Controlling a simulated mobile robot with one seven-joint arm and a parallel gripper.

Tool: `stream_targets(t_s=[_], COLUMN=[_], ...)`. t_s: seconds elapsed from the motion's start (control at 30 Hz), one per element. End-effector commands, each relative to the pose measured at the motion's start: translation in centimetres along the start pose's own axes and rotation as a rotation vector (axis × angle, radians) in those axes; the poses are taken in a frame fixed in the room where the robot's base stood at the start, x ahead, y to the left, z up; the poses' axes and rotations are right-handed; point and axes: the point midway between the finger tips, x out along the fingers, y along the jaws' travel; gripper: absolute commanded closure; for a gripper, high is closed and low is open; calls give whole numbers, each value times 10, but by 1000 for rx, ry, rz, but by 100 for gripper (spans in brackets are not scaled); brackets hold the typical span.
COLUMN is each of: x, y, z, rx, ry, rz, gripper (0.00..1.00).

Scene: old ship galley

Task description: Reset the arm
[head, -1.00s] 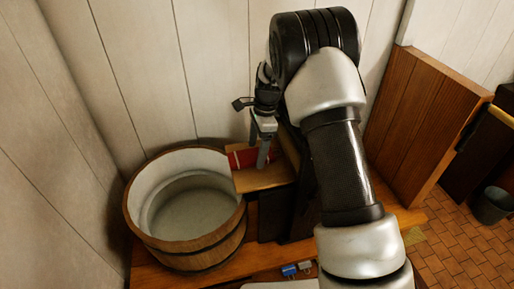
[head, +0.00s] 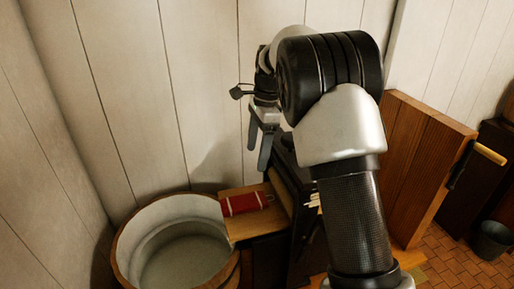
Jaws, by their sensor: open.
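My gripper (head: 258,150) is in the upper middle of the head view, pointing down. Its two fingers are spread apart with nothing between them. It hangs above a small wooden shelf (head: 242,227) and is clear of it. A red item with pale bands (head: 245,203) lies on that shelf, below the fingers and apart from them. My arm covers much of the right middle of the view and hides part of what stands behind it.
A round wooden tub (head: 128,262) with a pale inside stands at lower left. White plank walls (head: 150,100) rise close behind. A brown wooden panel (head: 425,165) stands at right. Beyond it, a dark bucket (head: 493,240) sits on the tiled floor (head: 453,262).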

Motion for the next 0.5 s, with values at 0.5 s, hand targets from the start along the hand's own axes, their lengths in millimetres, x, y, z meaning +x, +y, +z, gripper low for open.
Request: stream_targets(t_s=[0.5], x=[-114], y=[121], z=[0], rx=[-497], ry=[94], rz=[-178], gripper=[27])
